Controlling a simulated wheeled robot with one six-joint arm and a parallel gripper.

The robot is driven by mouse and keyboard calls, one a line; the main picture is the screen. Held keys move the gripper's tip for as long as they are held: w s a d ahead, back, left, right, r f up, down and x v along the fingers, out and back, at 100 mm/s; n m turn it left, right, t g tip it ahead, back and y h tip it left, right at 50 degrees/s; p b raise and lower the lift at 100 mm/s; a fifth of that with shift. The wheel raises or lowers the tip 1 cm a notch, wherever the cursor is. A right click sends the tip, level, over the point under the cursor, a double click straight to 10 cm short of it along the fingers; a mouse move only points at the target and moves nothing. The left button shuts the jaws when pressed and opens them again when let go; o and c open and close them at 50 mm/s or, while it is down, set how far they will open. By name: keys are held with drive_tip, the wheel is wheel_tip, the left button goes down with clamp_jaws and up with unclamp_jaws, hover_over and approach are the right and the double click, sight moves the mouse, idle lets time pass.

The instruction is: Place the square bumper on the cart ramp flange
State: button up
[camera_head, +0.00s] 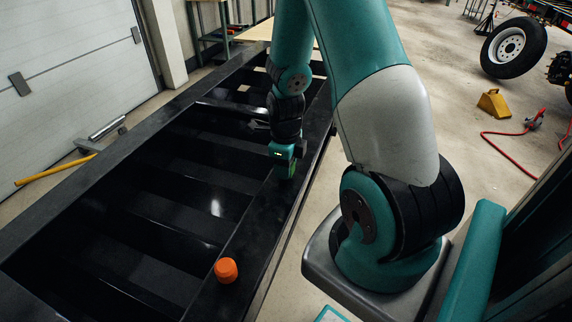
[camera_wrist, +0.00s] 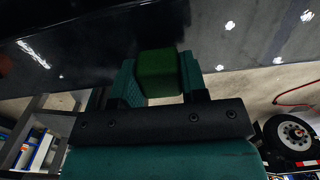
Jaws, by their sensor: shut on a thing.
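My gripper (camera_wrist: 158,82) is shut on a green square bumper (camera_wrist: 158,70), which shows between the two teal fingers in the wrist view. In the head view the bumper (camera_head: 286,170) is a small green patch just below my gripper (camera_head: 284,160), close over the black trailer frame's right side rail (camera_head: 262,215). I cannot tell whether the bumper touches the rail. No part stands out clearly as the cart ramp flange; the long flat black rail lies under the gripper.
An orange cylindrical piece (camera_head: 226,270) sits on the near part of the rail. Black crossbars (camera_head: 190,178) span open gaps left of the rail. A yellow bar (camera_head: 55,170) lies at left.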

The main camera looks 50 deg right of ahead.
drive_tip(key=o, duration=0.9)
wheel_tip(320, 180, up, 12)
drive_tip(key=p, duration=0.2)
drive_tip(key=s+a+r+n+t+y, duration=0.1)
drive_tip(key=a+r+n, duration=0.3)
drive_tip(key=a+n, duration=0.55)
drive_tip(key=a+r+n+y, duration=0.1)
drive_tip(key=a+r+n, duration=0.3)
drive_tip(key=a+n, duration=0.5)
drive_tip(key=s+a+r+n+y, duration=0.1)
drive_tip(key=s+a+n, duration=0.4)
drive_tip(key=n, duration=0.5)
drive_tip(key=s+a+r+n+g+y, duration=0.1)
drive_tip(key=s+a+r+n, duration=0.3)
drive_tip(key=n, duration=0.7)
drive_tip(key=shift+s+a, duration=1.1)
drive_tip(key=shift+s, duration=0.05)
drive_tip(key=shift+r, duration=0.1)
